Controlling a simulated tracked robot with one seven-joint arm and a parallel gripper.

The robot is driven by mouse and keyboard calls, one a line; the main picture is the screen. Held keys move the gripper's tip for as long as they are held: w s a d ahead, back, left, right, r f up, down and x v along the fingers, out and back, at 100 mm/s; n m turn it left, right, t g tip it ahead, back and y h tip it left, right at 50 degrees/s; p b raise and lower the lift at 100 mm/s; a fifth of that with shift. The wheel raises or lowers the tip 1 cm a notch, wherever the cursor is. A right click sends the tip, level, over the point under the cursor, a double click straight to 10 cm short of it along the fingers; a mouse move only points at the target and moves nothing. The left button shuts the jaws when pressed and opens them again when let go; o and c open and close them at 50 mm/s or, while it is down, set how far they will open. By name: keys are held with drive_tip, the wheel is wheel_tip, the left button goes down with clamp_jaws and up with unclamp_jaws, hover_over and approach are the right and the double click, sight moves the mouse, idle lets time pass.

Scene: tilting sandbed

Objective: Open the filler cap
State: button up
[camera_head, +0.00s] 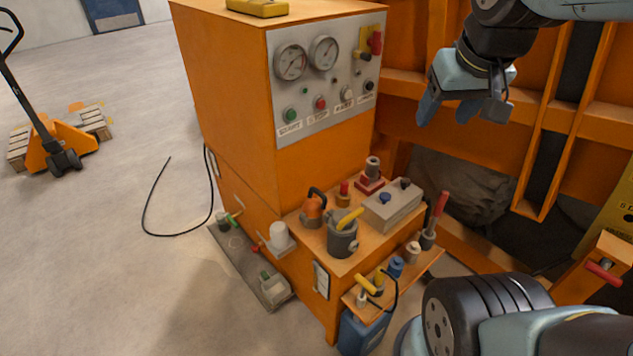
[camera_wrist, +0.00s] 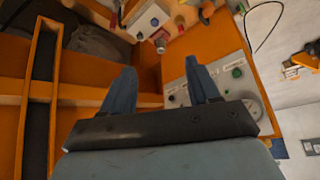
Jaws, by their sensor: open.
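The orange power unit (camera_head: 240,90) has a lower top with several fittings on it. None is plainly marked as the filler cap. One candidate is the dark grey round fitting with a yellow handle (camera_head: 342,236) at the front of the top. Another is the grey knurled cap on a red base (camera_head: 371,172) at the back. My gripper (camera_head: 462,110) is open and empty, up and to the right of these fittings and clear of them. In the wrist view my gripper (camera_wrist: 160,82) has nothing between its blue fingers.
A gauge panel (camera_head: 325,75) rises behind. Orange beams (camera_head: 480,105) stand behind my gripper. A black cable (camera_head: 170,234) lies on open floor at left.

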drive_tip(key=shift+n+g, duration=0.8)
drive_tip(key=shift+n, duration=0.1)
drive_tip(key=w+a, duration=0.1)
drive_tip(key=w, duration=0.2)
drive_tip(key=w+f, duration=0.1)
drive_tip(key=w, duration=0.2)
drive_tip(key=w+a+f, duration=0.1)
drive_tip(key=w, duration=0.2)
drive_tip(key=shift+w+a+f, duration=0.25)
drive_tip(key=shift+a, duration=0.1)
drive_tip(key=shift+c, duration=1.4)
drive_tip(key=n+g+y, duration=0.2)
drive_tip(key=n+g, duration=0.3)
hover_over(319, 191)
drive_tip(key=w+d, duration=0.2)
wheel_tip(319, 191, down, 26)
drive_tip(key=f, duration=0.4)
drive_tip(key=s+a+f, duration=0.1)
drive_tip(key=f, duration=0.8)
drive_tip(key=shift+s+a+f, duration=0.25)
drive_tip(key=shift+s+a, duration=0.05)
drive_tip(key=shift+s, duration=0.1)
clamp_jaws()
